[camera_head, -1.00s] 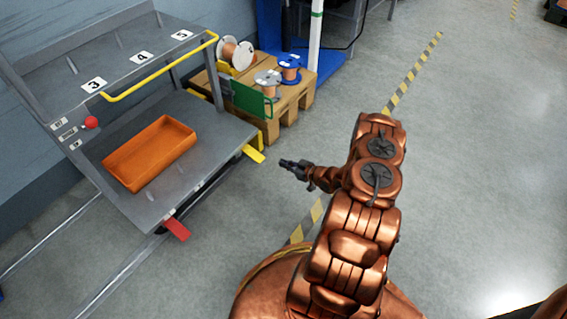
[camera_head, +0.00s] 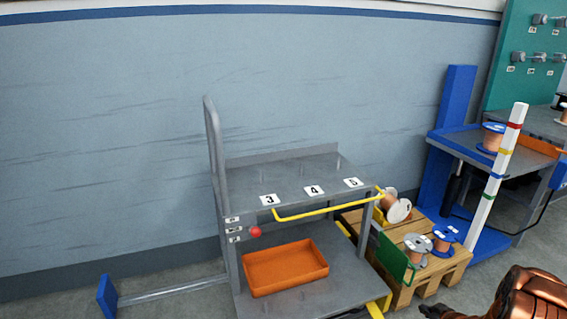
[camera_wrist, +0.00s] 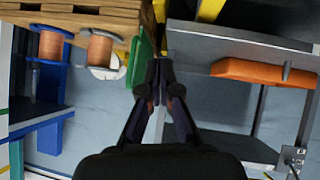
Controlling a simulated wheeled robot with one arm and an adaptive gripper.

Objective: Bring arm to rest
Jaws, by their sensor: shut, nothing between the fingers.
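My arm (camera_head: 518,295) shows only in part at the bottom right corner of the head view. My gripper (camera_head: 435,311) shows as a dark tip at the bottom edge there, in front of the wooden pallet. In the wrist view my gripper (camera_wrist: 158,68) is shut, with its fingertips together and nothing between them. It points toward the gap between the pallet and the grey cart, apart from both as far as I can tell.
A grey cart (camera_head: 300,179) with shelf labels holds an orange tray (camera_head: 285,268). A striped post (camera_head: 497,180) and a blue-framed workbench (camera_head: 480,155) stand further right.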

